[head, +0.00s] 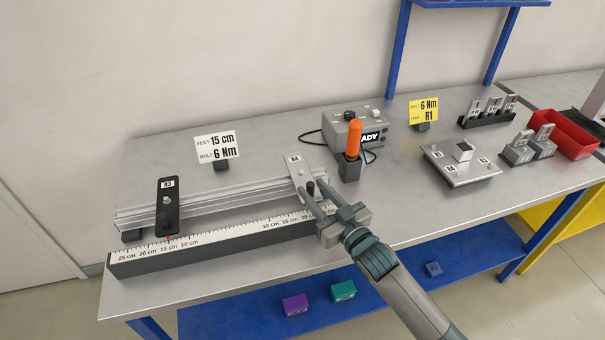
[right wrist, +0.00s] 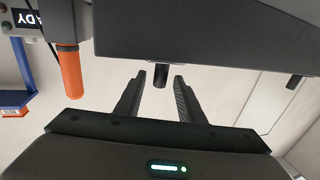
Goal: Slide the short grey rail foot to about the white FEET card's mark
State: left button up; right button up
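The short grey rail foot (head: 297,172) lies across the right end of the silver rail (head: 235,200); its near end is partly hidden by my right gripper. My right gripper (head: 312,192) is at that near end, its fingers on either side of a small black knob. In the right wrist view the fingers (right wrist: 158,82) are apart, with a dark peg between their tips and gaps showing. The white FEET card (head: 217,146) reads 15 cm and 6 Nm. The ruler (head: 225,238) runs along the rail's front. My left gripper is out of view.
A black foot (head: 167,212) crosses the rail's left end, near the left 15 cm mark. An orange-handled tool (head: 354,138) stands upright just right of the grey foot; it shows in the right wrist view (right wrist: 71,75). A grey control box (head: 345,124) is behind it.

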aim_at(302, 178)
jog(key=p+x, duration=0.1)
jog(key=x, duration=0.5)
jog(key=shift+w+a, duration=0.1)
jog(key=shift+w, duration=0.1)
grip_shut()
